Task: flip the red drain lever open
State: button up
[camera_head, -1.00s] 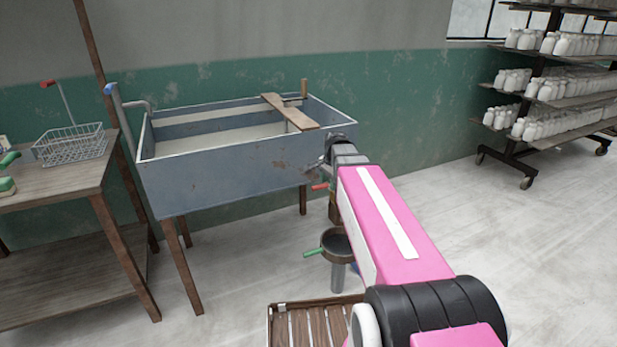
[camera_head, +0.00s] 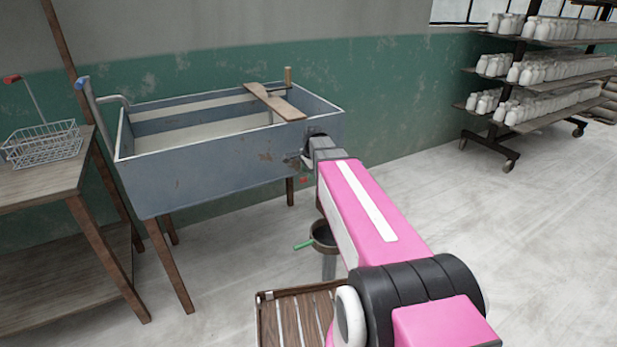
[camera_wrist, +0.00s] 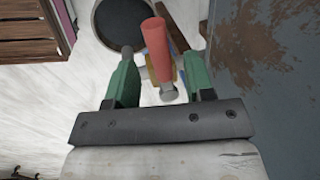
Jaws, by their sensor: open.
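The red drain lever (camera_wrist: 156,50) fills the middle of the wrist view, with a grey bolt head (camera_wrist: 168,93) at its lower end and a yellowish valve part behind it. In the head view only a small red bit of the lever (camera_head: 303,181) shows below the tank's right end. My gripper (camera_wrist: 161,62) is open, its green fingers on either side of the lever in the wrist view. Neither finger clearly touches it. The fingers are mostly hidden in the head view. The grey-blue tank (camera_head: 215,167) stands on wooden legs, and its wall is at the right in the wrist view.
A round dark container (camera_head: 323,236) with a green handle stands below the lever. A slatted wooden crate (camera_head: 290,318) is in front of it. A wooden bench (camera_head: 40,185) with a wire basket (camera_head: 42,146) is at left, a shelf rack (camera_head: 530,95) at right.

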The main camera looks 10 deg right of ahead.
jog(key=shift+w+a+f, duration=0.1)
jog(key=shift+w+f, duration=0.05)
jog(key=shift+f, duration=0.9)
jog(key=shift+c, duration=0.3)
grip_shut()
jog(key=s+d+n+g+y, duration=0.1)
jog(key=s+d+n, duration=0.4)
jog(key=d+n, duration=0.6)
jog(key=shift+n+g, duration=0.8)
jog(key=shift+n, duration=2.7)
jog(key=shift+d, duration=0.1)
